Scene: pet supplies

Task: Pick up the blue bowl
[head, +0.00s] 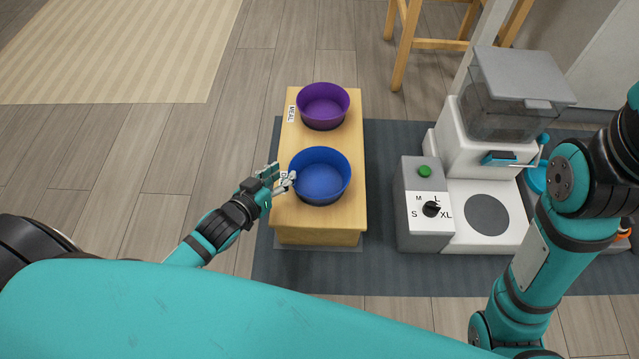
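The blue bowl (320,178) sits upright on the near half of a small wooden stand (324,224). My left gripper (282,178) is at the bowl's left side, with its fingertips close to the left rim. I cannot tell whether the fingers touch the bowl or whether they are open or shut. A label on the stand beside the bowl is partly hidden by the gripper. My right arm shows at the right edge, but its gripper is not in view.
A purple bowl (323,106) stands behind the blue one, by a "MEAL" label. A food dispenser (505,120) with a control box (424,232) stands right of the stand on a dark mat (385,268). A wooden stool (440,43) is behind. The floor at left is clear.

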